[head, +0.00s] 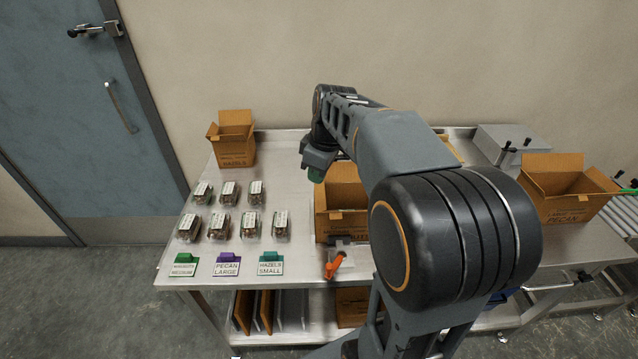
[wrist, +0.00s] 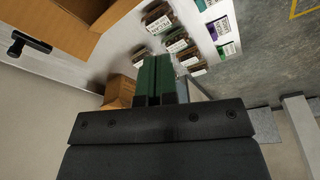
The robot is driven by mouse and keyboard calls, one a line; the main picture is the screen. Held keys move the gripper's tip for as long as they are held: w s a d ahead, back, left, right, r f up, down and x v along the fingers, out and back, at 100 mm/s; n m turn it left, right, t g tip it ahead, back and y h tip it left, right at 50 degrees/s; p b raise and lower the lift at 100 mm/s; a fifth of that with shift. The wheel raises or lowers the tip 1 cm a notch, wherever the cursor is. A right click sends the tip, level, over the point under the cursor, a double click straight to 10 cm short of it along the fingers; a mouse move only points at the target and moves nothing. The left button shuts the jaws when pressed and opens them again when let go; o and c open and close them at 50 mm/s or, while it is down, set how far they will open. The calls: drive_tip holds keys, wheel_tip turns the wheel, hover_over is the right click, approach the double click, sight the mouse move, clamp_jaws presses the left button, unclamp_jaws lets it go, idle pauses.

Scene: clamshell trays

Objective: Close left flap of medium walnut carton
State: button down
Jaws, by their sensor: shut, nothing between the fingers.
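The middle brown carton (head: 334,226) stands open on the steel table and seems to be the medium walnut one; its print is too small to read. My arm hides its right part, and I cannot make out its left flap clearly. My gripper (head: 316,174) is at the carton's upper left, above the table. In the wrist view, my gripper (wrist: 155,82) has its green fingers together with nothing between them. A large open carton (wrist: 70,32) fills the upper left there, apart from the fingers.
A small open carton (head: 235,152) stands at the back left. Several clamshell trays (head: 220,222) sit in rows, with label cards (head: 227,264) in front. The right carton (head: 565,206), marked pecan, stands open. An orange-handled tool (head: 334,265) lies at the front edge.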

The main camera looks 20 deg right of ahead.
drive_tip(key=w+d+r+n+y+p, duration=0.1)
drive_tip(key=w+d+n, duration=0.4)
drive_tip(key=w, duration=0.1)
drive_tip(key=p, duration=0.1)
hover_over(322, 195)
drive_tip(key=a, duration=0.1)
drive_tip(key=shift+g, duration=0.3)
drive_tip(key=x, duration=0.2)
drive_tip(key=d+x, duration=0.1)
drive_tip(key=x, duration=0.5)
drive_tip(key=shift+s+d+f, duration=0.2)
drive_tip(key=shift+s+f, duration=0.05)
drive_tip(key=shift+f, duration=0.15)
drive_tip(key=f, duration=0.1)
drive_tip(key=d+f+p, duration=0.1)
drive_tip(key=f, duration=0.1)
drive_tip(key=shift+s, duration=0.2)
drive_tip(key=shift+s+d+f, duration=0.15)
drive_tip(key=shift+d+f, duration=0.25)
drive_tip(key=shift+f, duration=0.25)
drive_tip(key=shift+f, duration=0.1)
drive_tip(key=shift+d+y+b, duration=0.15)
drive_tip(key=shift+y+b, duration=0.25)
drive_tip(key=shift+b, duration=0.2)
drive_tip(key=shift+f+b, duration=0.15)
drive_tip(key=shift+b, duration=0.4)
